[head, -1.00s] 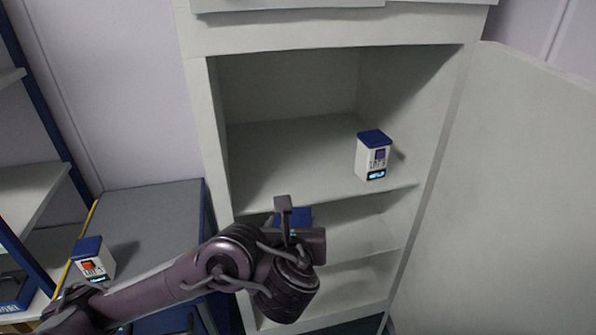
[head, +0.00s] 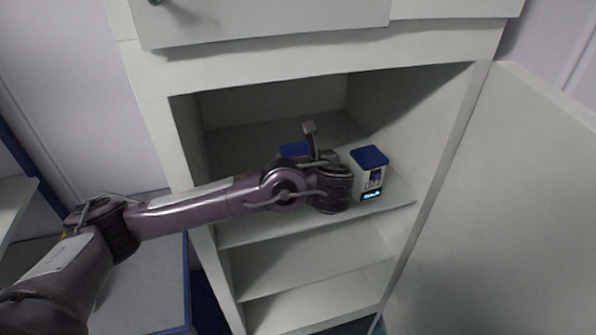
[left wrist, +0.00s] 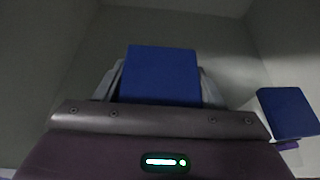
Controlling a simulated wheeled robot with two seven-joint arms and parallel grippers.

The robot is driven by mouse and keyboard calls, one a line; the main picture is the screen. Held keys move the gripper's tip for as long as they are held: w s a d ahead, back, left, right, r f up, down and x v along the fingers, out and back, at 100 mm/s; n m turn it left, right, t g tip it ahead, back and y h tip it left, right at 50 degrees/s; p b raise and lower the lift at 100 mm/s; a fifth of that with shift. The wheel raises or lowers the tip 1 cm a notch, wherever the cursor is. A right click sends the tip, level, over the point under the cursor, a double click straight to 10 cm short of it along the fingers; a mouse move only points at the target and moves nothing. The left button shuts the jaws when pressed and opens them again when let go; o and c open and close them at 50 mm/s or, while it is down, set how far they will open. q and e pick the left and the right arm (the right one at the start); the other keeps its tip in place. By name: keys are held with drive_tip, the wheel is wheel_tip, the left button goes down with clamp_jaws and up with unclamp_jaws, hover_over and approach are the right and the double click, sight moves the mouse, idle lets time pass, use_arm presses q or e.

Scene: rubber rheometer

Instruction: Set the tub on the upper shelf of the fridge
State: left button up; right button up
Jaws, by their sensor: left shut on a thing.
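My left gripper (left wrist: 160,92) is shut on a tub with a blue lid (left wrist: 160,74). In the head view the lid (head: 294,150) shows just behind my wrist, and the tub's body is hidden by my arm. The gripper and tub are inside the opening of the fridge (head: 185,150), over the upper shelf (head: 235,234). Whether the tub touches the shelf is hidden. My right gripper is not in view.
A second white tub with a blue lid (head: 369,172) stands upright on the upper shelf, right of my gripper. The fridge door (head: 500,210) stands open at the right. A lower shelf (head: 300,268) is empty. A blue-edged grey surface (head: 140,285) is at lower left.

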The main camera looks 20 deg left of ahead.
use_arm(q)
wheel_tip(320, 180, down, 3)
drive_tip(key=shift+a+f+p, duration=0.15)
drive_tip(key=shift+f+p, duration=0.05)
drive_tip(key=shift+p, duration=0.1)
drive_tip(key=shift+f, duration=0.5)
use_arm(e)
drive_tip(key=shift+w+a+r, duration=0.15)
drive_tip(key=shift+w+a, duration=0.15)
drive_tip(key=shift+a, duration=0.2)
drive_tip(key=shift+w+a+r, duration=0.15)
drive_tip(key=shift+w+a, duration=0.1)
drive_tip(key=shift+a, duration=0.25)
use_arm(q)
drive_tip(key=o, duration=1.1)
drive_tip(key=shift+o, duration=0.2)
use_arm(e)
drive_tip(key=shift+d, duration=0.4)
use_arm(q)
drive_tip(key=shift+r, duration=0.1)
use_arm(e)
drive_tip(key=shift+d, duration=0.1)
